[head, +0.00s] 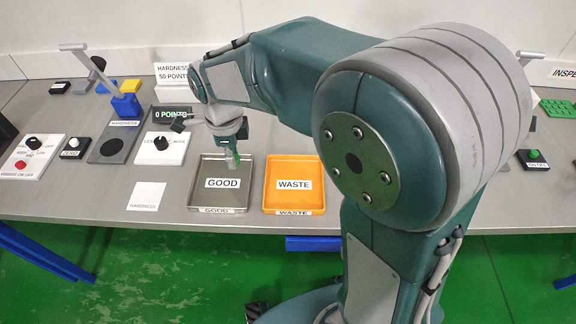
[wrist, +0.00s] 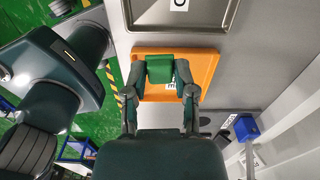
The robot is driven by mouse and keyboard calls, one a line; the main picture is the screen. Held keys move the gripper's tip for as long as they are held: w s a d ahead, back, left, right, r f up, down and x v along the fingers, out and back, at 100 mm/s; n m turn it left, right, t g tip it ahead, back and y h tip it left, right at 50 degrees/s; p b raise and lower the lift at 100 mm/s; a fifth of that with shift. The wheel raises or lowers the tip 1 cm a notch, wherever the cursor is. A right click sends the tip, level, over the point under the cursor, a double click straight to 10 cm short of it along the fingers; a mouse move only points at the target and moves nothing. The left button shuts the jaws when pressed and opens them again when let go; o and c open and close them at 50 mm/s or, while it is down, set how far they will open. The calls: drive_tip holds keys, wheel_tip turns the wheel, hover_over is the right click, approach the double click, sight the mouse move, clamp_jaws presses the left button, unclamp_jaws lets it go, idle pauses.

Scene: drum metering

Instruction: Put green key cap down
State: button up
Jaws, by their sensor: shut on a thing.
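The green key cap (wrist: 160,68) is between the two fingertips of my gripper (wrist: 160,72), which is shut on it in the wrist view. In the wrist view the orange tray (wrist: 205,63) shows behind the key cap, and part of the grey tray (wrist: 222,14) is at the top. Both trays look empty.
A white card (head: 147,196) lies left of the grey tray. A hardness stand with a blue block (head: 126,106), a black-knob panel (head: 160,155) and other controls stand farther left. The display (head: 171,114) is behind. My arm hides much of the bench's right side.

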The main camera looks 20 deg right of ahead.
drive_tip(key=shift+w+a+r+m, duration=0.1)
drive_tip(key=shift+a+r+m, duration=0.1)
drive_tip(key=shift+m, duration=0.1)
drive_tip(key=shift+f, duration=0.15)
drive_tip(key=d+f, duration=0.4)
drive_tip(key=d, duration=0.5)
hover_over(294, 184)
drive_tip(key=a, duration=0.1)
wheel_tip(294, 184, down, 4)
drive_tip(key=shift+a+f, duration=0.1)
drive_tip(key=shift+f, duration=0.15)
drive_tip(key=shift+d+f, duration=0.2)
drive_tip(key=shift+f, duration=0.05)
drive_tip(key=shift+d+f, duration=0.2)
drive_tip(key=shift+f, duration=0.75)
drive_tip(key=shift+d+f, duration=0.2)
drive_tip(key=shift+f, duration=0.75)
drive_tip(key=shift+f, duration=0.1)
drive_tip(key=o, duration=0.8)
